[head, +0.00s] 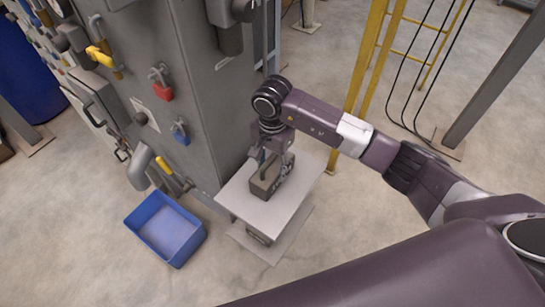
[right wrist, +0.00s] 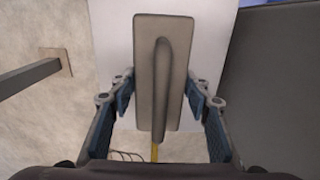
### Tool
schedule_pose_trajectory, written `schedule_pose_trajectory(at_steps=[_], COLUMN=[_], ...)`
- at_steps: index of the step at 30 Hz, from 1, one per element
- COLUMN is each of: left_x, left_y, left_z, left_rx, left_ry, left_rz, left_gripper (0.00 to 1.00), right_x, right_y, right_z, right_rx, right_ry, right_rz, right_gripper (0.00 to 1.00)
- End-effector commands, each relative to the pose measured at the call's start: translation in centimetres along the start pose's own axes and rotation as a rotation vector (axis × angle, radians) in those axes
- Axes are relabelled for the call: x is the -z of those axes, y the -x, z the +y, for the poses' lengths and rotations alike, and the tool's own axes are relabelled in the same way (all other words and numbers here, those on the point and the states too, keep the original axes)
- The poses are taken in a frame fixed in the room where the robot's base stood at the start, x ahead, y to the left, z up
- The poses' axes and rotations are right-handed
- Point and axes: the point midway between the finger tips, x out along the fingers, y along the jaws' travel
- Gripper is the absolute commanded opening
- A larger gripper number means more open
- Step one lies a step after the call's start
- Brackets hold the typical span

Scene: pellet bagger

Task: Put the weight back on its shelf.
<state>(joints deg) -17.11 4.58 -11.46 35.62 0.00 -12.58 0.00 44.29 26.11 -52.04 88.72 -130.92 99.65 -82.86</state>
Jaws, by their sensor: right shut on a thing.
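The weight (head: 265,182) is a grey-brown block with a bar handle on top. In the head view it is at a small light-grey platform (head: 300,190) beside the grey cabinet. My right gripper (head: 275,165) is over it, fingers pointing down. In the right wrist view the weight (right wrist: 175,100) is between the two fingers of my right gripper (right wrist: 160,105), its handle running lengthwise. The gripper is shut on the weight. Whether the weight touches the platform is hard to tell. I cannot tell which surface is its shelf. My left gripper is not in view.
A tall grey cabinet (head: 205,100) with red and blue padlocks and yellow handles stands left of the platform. An empty blue bin (head: 168,230) sits on the floor in front. A yellow ladder frame (head: 365,75) stands behind. The floor at lower left is clear.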

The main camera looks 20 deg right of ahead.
Motion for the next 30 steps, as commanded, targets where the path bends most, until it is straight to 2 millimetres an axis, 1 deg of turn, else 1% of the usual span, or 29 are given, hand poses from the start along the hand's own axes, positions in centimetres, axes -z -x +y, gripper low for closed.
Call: schedule_pose_trajectory(at_steps=[1,8,13,14,18,26,29,30], left_x=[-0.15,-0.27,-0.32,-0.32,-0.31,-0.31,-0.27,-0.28], left_y=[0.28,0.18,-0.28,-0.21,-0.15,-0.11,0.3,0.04], left_z=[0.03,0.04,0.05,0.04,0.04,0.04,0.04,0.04], left_rx=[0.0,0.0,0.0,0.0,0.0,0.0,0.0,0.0], left_ry=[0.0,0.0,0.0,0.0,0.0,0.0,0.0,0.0], left_rz=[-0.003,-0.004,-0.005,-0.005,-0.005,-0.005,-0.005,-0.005], left_gripper=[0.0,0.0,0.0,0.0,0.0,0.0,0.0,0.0], right_x=[0.04,0.1,0.12,0.06,0.05,0.05,0.03,0.1], right_y=[-0.01,-0.19,-0.58,-0.74,-0.69,-0.65,-0.28,-0.1], right_z=[-0.16,-0.22,-0.21,-0.04,-0.02,-0.02,-0.02,-0.08], right_rx=[0.005,0.007,0.007,0.002,0.001,0.001,0.001,0.003], right_ry=[0.0,0.001,0.001,0.001,0.001,0.001,0.001,0.001], right_rz=[0.001,0.003,0.003,0.002,0.001,0.001,0.001,0.002], right_gripper=[0.0,0.0,0.0,0.46,0.62,0.62,0.62,0.62])
